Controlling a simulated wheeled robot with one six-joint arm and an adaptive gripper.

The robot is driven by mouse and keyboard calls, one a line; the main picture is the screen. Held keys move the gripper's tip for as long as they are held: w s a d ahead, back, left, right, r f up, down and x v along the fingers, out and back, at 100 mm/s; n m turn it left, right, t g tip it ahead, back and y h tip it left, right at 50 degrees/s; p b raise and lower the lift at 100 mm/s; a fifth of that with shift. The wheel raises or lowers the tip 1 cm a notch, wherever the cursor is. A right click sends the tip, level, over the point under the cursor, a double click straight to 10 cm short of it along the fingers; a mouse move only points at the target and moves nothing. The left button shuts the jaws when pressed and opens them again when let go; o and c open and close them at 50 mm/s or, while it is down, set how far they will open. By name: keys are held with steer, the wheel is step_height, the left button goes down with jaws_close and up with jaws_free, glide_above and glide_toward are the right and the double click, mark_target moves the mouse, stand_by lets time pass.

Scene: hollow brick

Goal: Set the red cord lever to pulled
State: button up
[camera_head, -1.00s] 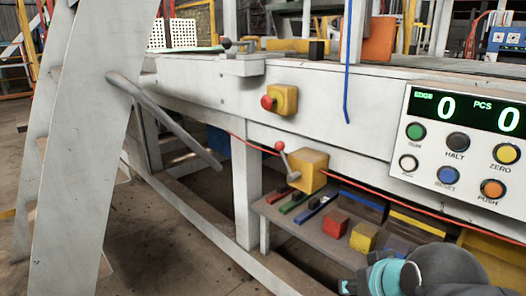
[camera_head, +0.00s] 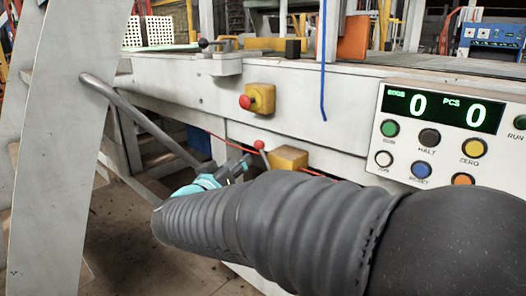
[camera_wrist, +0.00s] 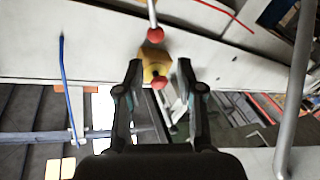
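The cord lever is a grey rod with a red ball knob (camera_head: 259,145) on a yellow box (camera_head: 289,157) on the machine's side. The knob is up and the rod leans; its lower part is hidden by my arm. A thin red cord (camera_head: 311,172) runs to the box's sides. In the wrist view the knob (camera_wrist: 155,34) lies just beyond my fingertips, midway across, with the rod going up the picture. My gripper (camera_wrist: 159,66) is open and empty; I see no contact. In the head view my gripper (camera_head: 242,166) is close to the lever, left of and below the knob.
A yellow box with a red stop button (camera_head: 258,98) sits above the lever; it shows between my fingers in the wrist view (camera_wrist: 153,60). A blue cord (camera_head: 323,75) hangs right. A button console (camera_head: 440,130) is further right. A grey rail (camera_head: 140,115) slants at left.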

mark_target(261, 152)
steer(key=w+d, duration=0.1)
steer(key=w, duration=0.2)
steer(key=w+d+f+h, duration=0.1)
steer(key=w+d, duration=0.1)
steer(key=w, duration=0.2)
steer(key=w+d+h, duration=0.1)
steer(key=w+d, duration=0.1)
steer(key=w, duration=0.2)
steer(key=shift+d+f+g, duration=0.1)
steer(key=shift+f+g, duration=0.05)
steer(key=shift+g, duration=0.25)
jaws_close()
